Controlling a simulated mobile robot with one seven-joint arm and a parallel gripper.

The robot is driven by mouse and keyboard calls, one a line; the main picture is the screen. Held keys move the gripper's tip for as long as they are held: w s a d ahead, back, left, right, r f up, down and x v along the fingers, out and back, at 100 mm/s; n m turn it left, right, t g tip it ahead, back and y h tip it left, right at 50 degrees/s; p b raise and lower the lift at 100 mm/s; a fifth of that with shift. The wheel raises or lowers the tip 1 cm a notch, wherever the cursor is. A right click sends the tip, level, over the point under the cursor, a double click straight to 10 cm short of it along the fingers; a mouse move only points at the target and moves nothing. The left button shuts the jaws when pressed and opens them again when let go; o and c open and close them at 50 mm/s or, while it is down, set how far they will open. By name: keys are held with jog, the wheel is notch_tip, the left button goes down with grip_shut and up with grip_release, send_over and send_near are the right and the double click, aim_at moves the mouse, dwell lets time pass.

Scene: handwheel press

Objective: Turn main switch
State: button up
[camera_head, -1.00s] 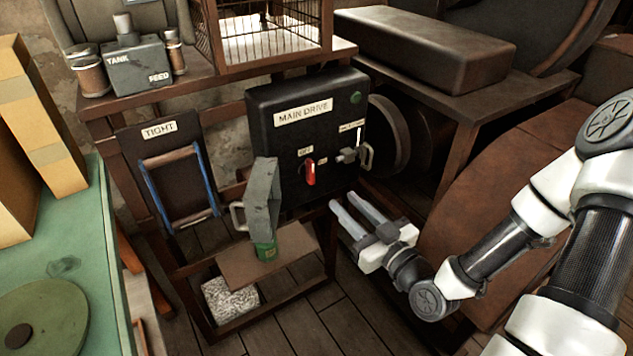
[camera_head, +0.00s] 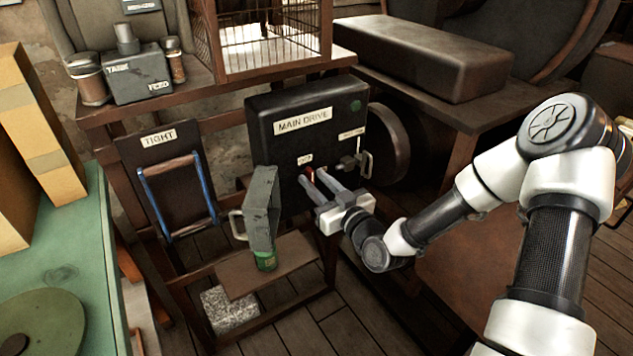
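The black main drive box (camera_head: 265,140), labelled "MAIN DRIVE", stands upright at the centre of the head view. Its red main switch (camera_head: 310,173) is on the lower part of the front face, mostly hidden by my fingers. My gripper (camera_head: 313,178) points at the box from the lower right. Its two fingers are apart, with the tips on either side of the red handle. Whether they touch it cannot be told. A metal lever or latch (camera_head: 362,162) sits on the box to the right of the switch.
A blue-sided frame (camera_head: 178,195) under "TIGHT" is further left. A dark wheel (camera_head: 388,143) is behind the box's right side.

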grip_shut()
jog(key=shift+m, duration=0.3)
jog(key=m, duration=0.5)
jog(key=d+f+m, duration=0.1)
jog(key=m, duration=0.5)
jog(key=w+f+m, duration=0.1)
jog(key=m, duration=0.5)
jog(key=shift+d, duration=0.25)
jog(key=shift+m, duration=0.3)
grip_release()
